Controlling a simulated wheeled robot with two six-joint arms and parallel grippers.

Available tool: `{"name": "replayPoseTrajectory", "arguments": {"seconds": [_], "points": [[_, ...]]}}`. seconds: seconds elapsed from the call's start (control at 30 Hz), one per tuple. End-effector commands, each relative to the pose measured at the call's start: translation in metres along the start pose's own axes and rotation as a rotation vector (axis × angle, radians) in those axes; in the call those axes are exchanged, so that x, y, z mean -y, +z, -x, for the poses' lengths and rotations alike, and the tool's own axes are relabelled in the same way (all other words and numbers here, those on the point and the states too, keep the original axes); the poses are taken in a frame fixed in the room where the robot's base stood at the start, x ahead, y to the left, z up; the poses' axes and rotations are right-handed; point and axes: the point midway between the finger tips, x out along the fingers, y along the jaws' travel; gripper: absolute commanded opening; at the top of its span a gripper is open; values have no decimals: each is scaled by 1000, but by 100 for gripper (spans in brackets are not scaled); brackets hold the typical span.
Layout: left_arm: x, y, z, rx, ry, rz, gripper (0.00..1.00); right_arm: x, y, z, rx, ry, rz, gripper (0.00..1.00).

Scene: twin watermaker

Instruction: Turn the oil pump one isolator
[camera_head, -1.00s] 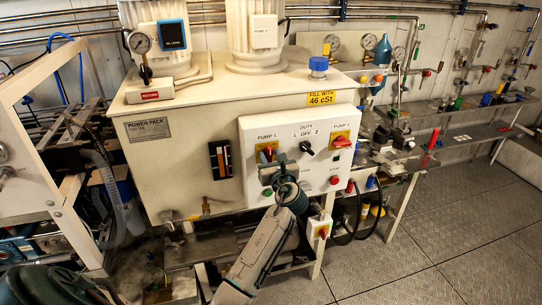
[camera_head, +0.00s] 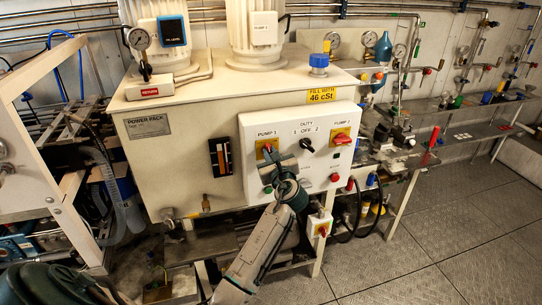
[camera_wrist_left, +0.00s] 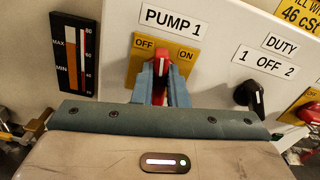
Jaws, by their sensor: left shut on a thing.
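The pump 1 isolator is a red knob (camera_wrist_left: 161,66) on a yellow plate (camera_wrist_left: 137,66) marked OFF and ON, below the PUMP 1 label. In the wrist view the knob points roughly up between the two labels. My left gripper (camera_wrist_left: 160,78) is shut on the knob, with a blue-grey finger on each side. In the head view my left gripper (camera_head: 268,156) is at the upper left of the white control panel (camera_head: 318,170) and covers most of the knob. The yellow plate (camera_head: 264,144) shows behind it. My right gripper is not in view.
To the right on the panel are the black duty switch (camera_head: 306,144) and the pump 2 isolator (camera_head: 342,139), a red knob on yellow. A level gauge (camera_head: 220,158) is left of the panel. Red buttons and a small isolator box (camera_head: 320,225) sit lower. Open floor lies at right.

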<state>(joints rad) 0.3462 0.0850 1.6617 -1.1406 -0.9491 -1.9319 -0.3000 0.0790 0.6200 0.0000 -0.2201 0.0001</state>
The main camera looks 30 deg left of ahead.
Motion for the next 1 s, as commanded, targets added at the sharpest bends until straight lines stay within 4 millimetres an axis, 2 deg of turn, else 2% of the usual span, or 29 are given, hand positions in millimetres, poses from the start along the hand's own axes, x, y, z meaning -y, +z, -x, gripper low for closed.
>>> {"name": "replayPoseTrajectory", "arguments": {"seconds": [0.47,1.0], "points": [[-4,-3,0,3,0,446,0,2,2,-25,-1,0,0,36],[-8,-6,0,3,-2,959,0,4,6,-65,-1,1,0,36]]}}
